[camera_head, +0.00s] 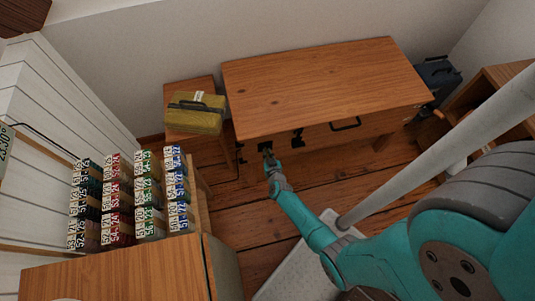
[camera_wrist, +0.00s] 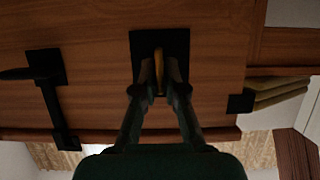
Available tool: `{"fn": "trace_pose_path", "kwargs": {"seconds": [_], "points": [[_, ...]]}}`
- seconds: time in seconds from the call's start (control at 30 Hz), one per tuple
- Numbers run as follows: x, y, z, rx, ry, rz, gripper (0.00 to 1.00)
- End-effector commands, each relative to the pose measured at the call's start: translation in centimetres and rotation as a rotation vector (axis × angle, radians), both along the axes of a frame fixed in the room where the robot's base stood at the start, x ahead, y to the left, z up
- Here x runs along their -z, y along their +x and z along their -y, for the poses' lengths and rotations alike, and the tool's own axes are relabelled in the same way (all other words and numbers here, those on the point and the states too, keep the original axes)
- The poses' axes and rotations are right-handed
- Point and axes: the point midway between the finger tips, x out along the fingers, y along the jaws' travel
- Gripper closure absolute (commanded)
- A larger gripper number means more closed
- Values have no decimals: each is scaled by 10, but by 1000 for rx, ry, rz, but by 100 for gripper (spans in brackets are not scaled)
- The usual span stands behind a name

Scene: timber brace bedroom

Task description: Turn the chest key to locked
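The chest is a brown wooden table-like piece (camera_head: 320,85) with dark metal fittings on its front. In the wrist view its wooden front (camera_wrist: 100,80) fills the upper part. A dark lock plate (camera_wrist: 143,38) sits there, with a narrow brass-coloured key (camera_wrist: 158,72) standing out from it. My gripper (camera_head: 267,153) is at the chest's front, left of its middle. In the wrist view my gripper's fingertips (camera_wrist: 161,88) are on either side of the key, close to the plate. Whether both fingers touch the key is too dark to tell. The key cannot be made out in the head view.
A dark latch-like fitting (camera_wrist: 48,95) is beside the lock plate, and a dark handle (camera_head: 345,124) is farther right on the front. A yellow case (camera_head: 195,117) rests on a small stand (camera_head: 190,90) to the left. A rack of coloured number tags (camera_head: 130,200) stands nearer, left.

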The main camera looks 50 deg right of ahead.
Motion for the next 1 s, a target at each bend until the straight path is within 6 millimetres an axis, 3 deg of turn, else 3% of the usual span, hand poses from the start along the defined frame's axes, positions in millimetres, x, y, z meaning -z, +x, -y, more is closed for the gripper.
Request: {"fn": "trace_pose_path", "kwargs": {"seconds": [0.57, 1.0], "points": [[0, 1, -1, -1, -59, -40, 100], [1, 4, -5, -3, -316, -214, 100]]}}
